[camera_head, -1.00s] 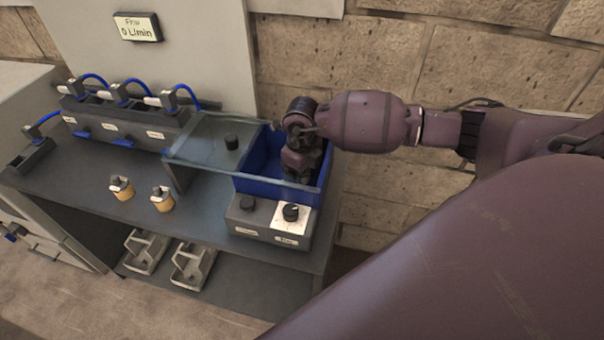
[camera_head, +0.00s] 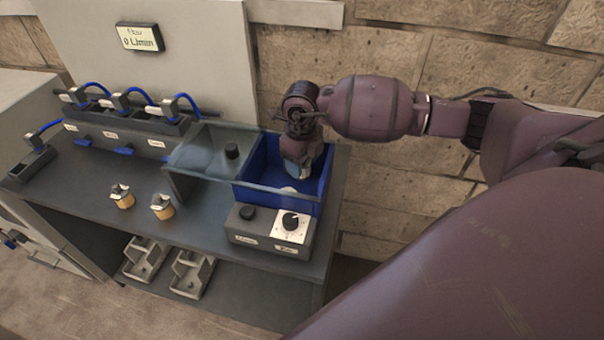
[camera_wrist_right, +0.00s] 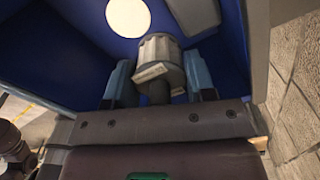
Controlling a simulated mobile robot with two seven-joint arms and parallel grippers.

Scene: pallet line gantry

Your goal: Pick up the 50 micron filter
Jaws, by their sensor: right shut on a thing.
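A grey ribbed cylinder with a small white label (camera_wrist_right: 160,62) sits between the fingers of my right gripper (camera_wrist_right: 159,83), which is shut on it. The label is too small to read, so I cannot tell whether it is the 50 micron filter. In the head view my right gripper (camera_head: 299,170) is at the blue bin (camera_head: 262,170), pointing down into it; the held piece is hardly visible there. My left gripper is not in view.
A white disc (camera_wrist_right: 128,17) and another grey piece (camera_wrist_right: 193,12) show in the bin. A clear panel (camera_head: 210,172) stands beside it, and a control box with knobs (camera_head: 268,226) in front. Two yellowish fittings (camera_head: 162,207) stand on the bench. Stone wall (camera_head: 400,190) is close on the right.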

